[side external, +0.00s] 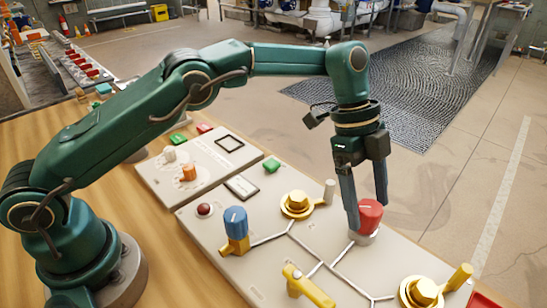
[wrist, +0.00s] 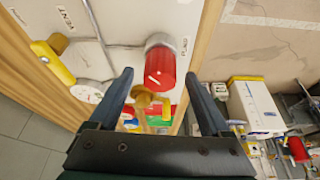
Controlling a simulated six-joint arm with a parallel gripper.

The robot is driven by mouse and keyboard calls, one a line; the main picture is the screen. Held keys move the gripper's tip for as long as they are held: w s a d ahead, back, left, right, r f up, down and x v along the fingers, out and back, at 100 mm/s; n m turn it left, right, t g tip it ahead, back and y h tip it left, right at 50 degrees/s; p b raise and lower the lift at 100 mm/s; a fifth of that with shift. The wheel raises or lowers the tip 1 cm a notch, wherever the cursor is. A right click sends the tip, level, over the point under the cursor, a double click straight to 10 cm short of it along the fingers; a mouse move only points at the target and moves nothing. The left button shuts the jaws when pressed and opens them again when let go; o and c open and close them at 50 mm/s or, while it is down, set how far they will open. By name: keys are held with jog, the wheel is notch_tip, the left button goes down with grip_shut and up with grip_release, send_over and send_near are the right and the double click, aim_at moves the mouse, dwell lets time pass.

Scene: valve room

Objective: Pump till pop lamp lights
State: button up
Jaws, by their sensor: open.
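A red cylindrical knob (side external: 370,217) with a white line stands on a round grey base on the grey panel (side external: 262,222). The knob also shows in the wrist view (wrist: 160,74), beside small lettering too blurred to read surely. My gripper (side external: 367,212) is open and points down at the knob, with a fingertip on either side. In the wrist view gaps show between the knob and both fingers of my gripper (wrist: 160,76). A dark red dome lamp (side external: 204,209) sits at the panel's left edge and looks unlit. I cannot read its label.
A blue knob (side external: 236,222), gold valves (side external: 297,203) (side external: 420,292) and a yellow lever (side external: 305,288) stand on the panel. A white dial (wrist: 88,92) shows in the wrist view. A second panel (side external: 205,158) lies behind, on the wooden table (side external: 130,235).

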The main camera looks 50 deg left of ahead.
aim_at(369, 209)
jog(key=shift+v, duration=1.55)
jog(key=n, duration=0.1)
jog(key=n+y, duration=0.1)
jog(key=n, duration=0.2)
jog(key=shift+s+d+f+t, duration=0.3)
jog(key=shift+t, duration=0.1)
jog(key=n, duration=0.1)
jog(key=n+y, duration=0.1)
jog(key=n, duration=0.1)
jog(key=n+t, duration=0.1)
jog(key=shift+s+d+f+n+y, duration=0.1)
jog(key=shift+s+f+n+y, duration=0.05)
jog(key=shift+s+n+y, duration=0.15)
jog(key=n, duration=0.2)
jog(key=n+t+y, duration=0.1)
jog(key=n, duration=0.1)
jog(key=shift+s+d, duration=0.2)
jog(key=n, duration=0.1)
jog(key=n+t, duration=0.1)
jog(key=n, duration=0.1)
jog(key=n+t, duration=0.1)
jog(key=n, duration=0.1)
jog(key=shift+s+d+r+y, duration=0.3)
jog(key=shift+r, duration=0.1)
jog(key=shift+x, duration=2.55)
